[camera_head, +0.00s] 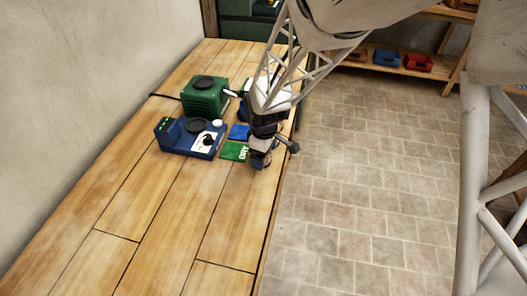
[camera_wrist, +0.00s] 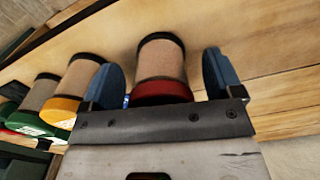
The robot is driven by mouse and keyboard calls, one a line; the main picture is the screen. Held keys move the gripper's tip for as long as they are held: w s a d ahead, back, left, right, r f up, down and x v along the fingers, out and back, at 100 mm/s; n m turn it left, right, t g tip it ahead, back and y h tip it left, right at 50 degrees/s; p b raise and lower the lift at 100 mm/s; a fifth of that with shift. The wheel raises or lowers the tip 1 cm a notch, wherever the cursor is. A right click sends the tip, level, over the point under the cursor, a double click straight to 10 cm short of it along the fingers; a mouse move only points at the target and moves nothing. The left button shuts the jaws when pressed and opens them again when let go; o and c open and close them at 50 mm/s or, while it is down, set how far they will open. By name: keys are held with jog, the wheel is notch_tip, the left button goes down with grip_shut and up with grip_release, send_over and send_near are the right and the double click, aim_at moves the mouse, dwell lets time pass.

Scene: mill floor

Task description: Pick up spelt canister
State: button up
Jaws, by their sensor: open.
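My gripper (camera_wrist: 160,72) is open, with one blue finger on each side of a canister with a tan body, a dark end and a red end (camera_wrist: 161,62). The red end is nearest the gripper's palm, and I cannot tell whether the fingers touch it. No label on it is readable, so I cannot confirm it is the spelt canister. In the head view my gripper (camera_head: 262,157) is low over the wooden bench near its right edge, and it hides what is between its fingers.
In the wrist view a yellow-ended canister (camera_wrist: 76,88) and a green-ended canister (camera_wrist: 38,102) stand to the left. In the head view a blue machine (camera_head: 178,141), a green machine (camera_head: 207,100) and a green mat (camera_head: 233,152) are left of the gripper. The front bench (camera_head: 140,235) is clear.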

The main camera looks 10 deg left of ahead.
dwell(0.4)
jog(key=c, duration=1.1)
jog(key=shift+c, duration=0.2)
jog(key=shift+r, duration=0.1)
jog(key=shift+r, duration=1.4)
jog(key=shift+s+d+r, duration=0.1)
jog(key=shift+s+r, duration=0.1)
jog(key=shift+r, duration=0.15)
jog(key=s+d+r, duration=0.1)
jog(key=s+d, duration=0.7)
jog(key=s, duration=0.5)
jog(key=shift+s+r, duration=0.15)
jog(key=shift+s, duration=0.05)
jog(key=shift+w+a, duration=0.1)
